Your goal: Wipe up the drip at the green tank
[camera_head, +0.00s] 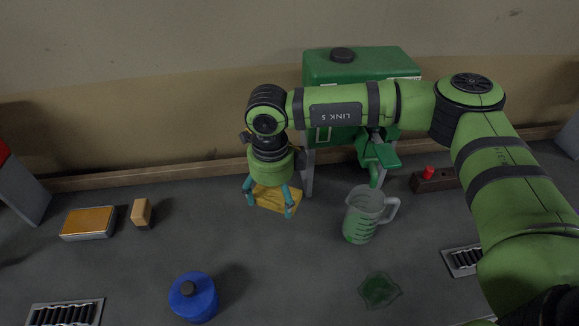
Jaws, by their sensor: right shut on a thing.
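The green tank (354,66) with a black cap stands on legs against the back wall, partly hidden by my right arm. A green tap (376,152) hangs below it. A green puddle (379,290) lies on the floor in front of the tank. My right gripper (269,203) points down, left of the tank's legs, with its fingers around a flat yellow cloth or pad (280,198). It is shut on that pad; I cannot tell whether the pad touches the floor. My left gripper is not in view.
A clear measuring jug (360,218) with green content stands between tap and puddle. A blue round container (194,298) stands front left. A yellow-topped tray (89,222) and a tan block (141,212) lie left. A red-knobbed box (433,180) is right. Floor grates (463,261) lie at both sides.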

